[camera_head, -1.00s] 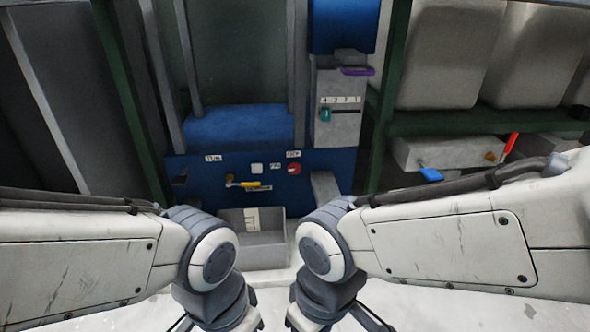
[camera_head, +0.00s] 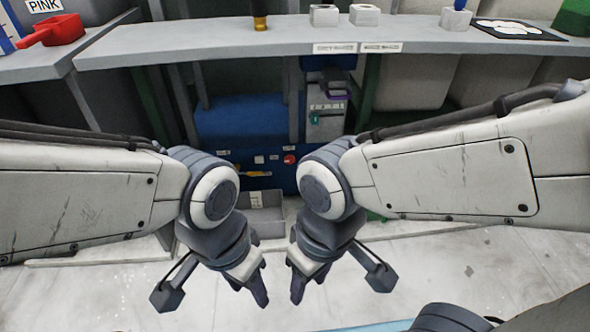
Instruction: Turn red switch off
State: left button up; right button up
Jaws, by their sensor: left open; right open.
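A round red switch (camera_head: 290,159) sits on the blue panel (camera_head: 270,175) of the machine, below the tabletop and between my two arms. It is small, so its on or off position cannot be read. A yellow lever (camera_head: 253,173) and a white square button (camera_head: 259,159) are to its left on the same panel. My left gripper (camera_head: 249,290) is open and empty, hanging low in front of the panel, below and left of the switch in the picture. My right gripper (camera_head: 305,287) is open and empty just right of it. Neither touches the panel.
A grey tabletop (camera_head: 220,50) with cups and a black mat (camera_head: 520,30) runs above the panel. A grey open bin (camera_head: 262,222) stands under the panel. A red scoop (camera_head: 55,30) lies at upper left. The pale floor (camera_head: 450,270) is clear.

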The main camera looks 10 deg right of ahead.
aim_at(289, 160)
jog(key=k, duration=1)
jog(key=u, duration=0.8)
jog(key=i, duration=1.45)
jog(key=z, duration=0.45)
jog(key=i, duration=0.45)
jog(key=z, duration=0.4)
